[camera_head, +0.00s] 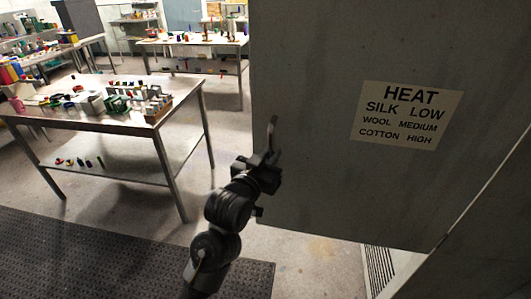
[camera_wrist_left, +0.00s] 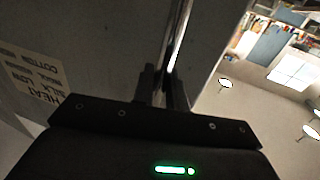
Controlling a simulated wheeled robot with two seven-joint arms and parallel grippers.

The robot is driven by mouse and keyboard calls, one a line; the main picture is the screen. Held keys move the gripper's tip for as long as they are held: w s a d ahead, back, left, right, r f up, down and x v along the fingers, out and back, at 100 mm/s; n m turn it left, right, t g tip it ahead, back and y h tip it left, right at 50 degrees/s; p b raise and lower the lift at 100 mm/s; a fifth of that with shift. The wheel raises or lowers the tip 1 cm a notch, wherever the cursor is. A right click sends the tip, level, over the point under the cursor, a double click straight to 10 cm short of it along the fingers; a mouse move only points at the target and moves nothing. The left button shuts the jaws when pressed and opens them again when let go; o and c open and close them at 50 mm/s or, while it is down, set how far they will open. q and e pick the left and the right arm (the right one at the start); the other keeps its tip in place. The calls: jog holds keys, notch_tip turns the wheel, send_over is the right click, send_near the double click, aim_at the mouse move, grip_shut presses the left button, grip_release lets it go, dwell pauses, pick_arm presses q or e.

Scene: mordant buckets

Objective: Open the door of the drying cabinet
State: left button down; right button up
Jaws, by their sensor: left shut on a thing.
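The drying cabinet's door (camera_head: 310,150) is a large grey panel that fills the right half of the head view. Floor shows below its lower edge, and it appears to stand swung out from the cabinet; the opening is hidden. A slim metal handle (camera_head: 273,130) stands near its left edge. My left gripper (camera_head: 268,163) is at the lower part of the handle, shut on it. In the left wrist view the handle (camera_wrist_left: 180,45) runs up from between the dark fingers (camera_wrist_left: 163,85), close to the door face (camera_wrist_left: 100,40). My right gripper is not in view.
A heat label (camera_head: 408,115) is on the door. A slatted vent (camera_head: 380,270) shows below the door. A metal table (camera_head: 110,122) with several small items stands at left, above a dark floor mat (camera_head: 120,260). Bare floor (camera_head: 225,120) lies between table and door.

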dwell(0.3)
pick_arm(q)
jog(key=c, duration=1.5)
grip_release()
jog(key=shift+d, duration=0.1)
jog(key=shift+s, duration=0.2)
jog(key=b+v, duration=0.2)
jog(key=v, duration=0.8)
jog(key=shift+s+b, duration=0.25)
jog(key=shift+b, duration=0.05)
